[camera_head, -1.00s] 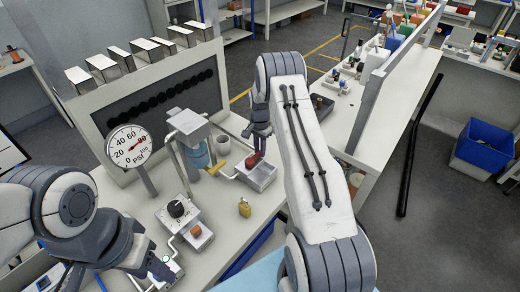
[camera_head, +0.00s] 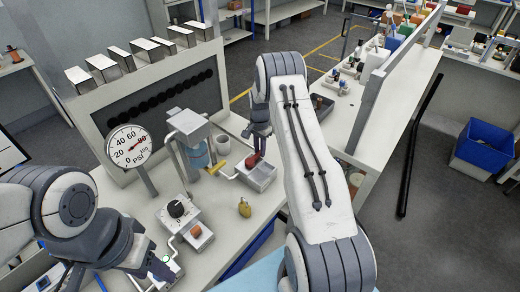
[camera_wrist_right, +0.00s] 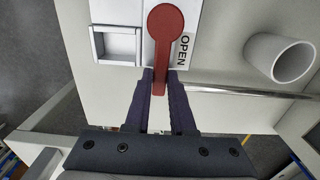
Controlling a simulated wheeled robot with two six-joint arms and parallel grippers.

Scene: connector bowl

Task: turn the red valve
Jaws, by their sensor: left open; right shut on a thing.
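The red valve (camera_head: 256,160) sits on a pale box on the workbench in the head view, partly hidden by my right gripper (camera_head: 259,148). In the right wrist view the valve (camera_wrist_right: 165,22) is a round red knob with a straight lever, beside the word OPEN. The lever points toward my right gripper (camera_wrist_right: 161,78), whose two dark fingers are shut on its end. My left gripper (camera_head: 158,270) is open at the bench's near left, beside a small box with a green light, away from the valve.
A pressure gauge (camera_head: 129,147) stands left of a device with a blue vessel (camera_head: 197,155) and a yellow handle. A white cup (camera_wrist_right: 279,58) stands right of the valve in the wrist view.

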